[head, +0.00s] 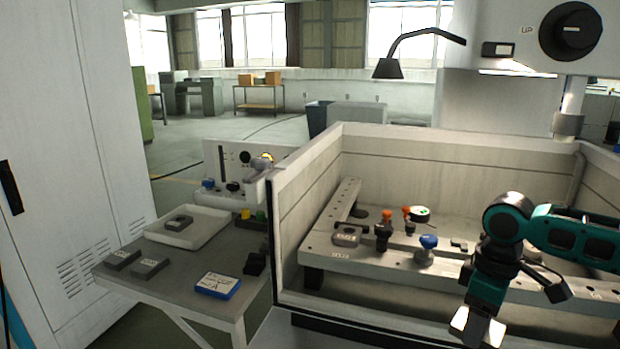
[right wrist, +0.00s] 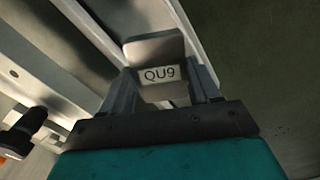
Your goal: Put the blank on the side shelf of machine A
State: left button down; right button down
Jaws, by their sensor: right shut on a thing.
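My right gripper (head: 478,326) is at the lower right of the head view, pointing down over the front of the machine's open work tank. In the right wrist view, its fingers (right wrist: 160,90) are shut on a grey blank (right wrist: 154,49) with a label reading QU9. The grey side shelf (head: 185,270) stands to the left of the tank, well away from the gripper. My left gripper is not in view.
On the shelf are a pale tray (head: 187,232) holding a grey block, two labelled dark blocks (head: 149,268), and a blue-edged card (head: 218,286). The tank wall (head: 283,230) rises between shelf and gripper. Clamps and a blue knob (head: 428,243) stand inside the tank.

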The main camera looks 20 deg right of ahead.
jog(key=w+a+r+m, duration=0.1)
jog(key=w+a+m, duration=0.1)
jog(key=a, duration=1)
jog(key=w+a+m, duration=0.3)
jog(key=w+a, duration=0.1)
jog(key=a, duration=0.7)
jog(key=shift+a+r, duration=0.35)
jog(key=shift+w, duration=0.1)
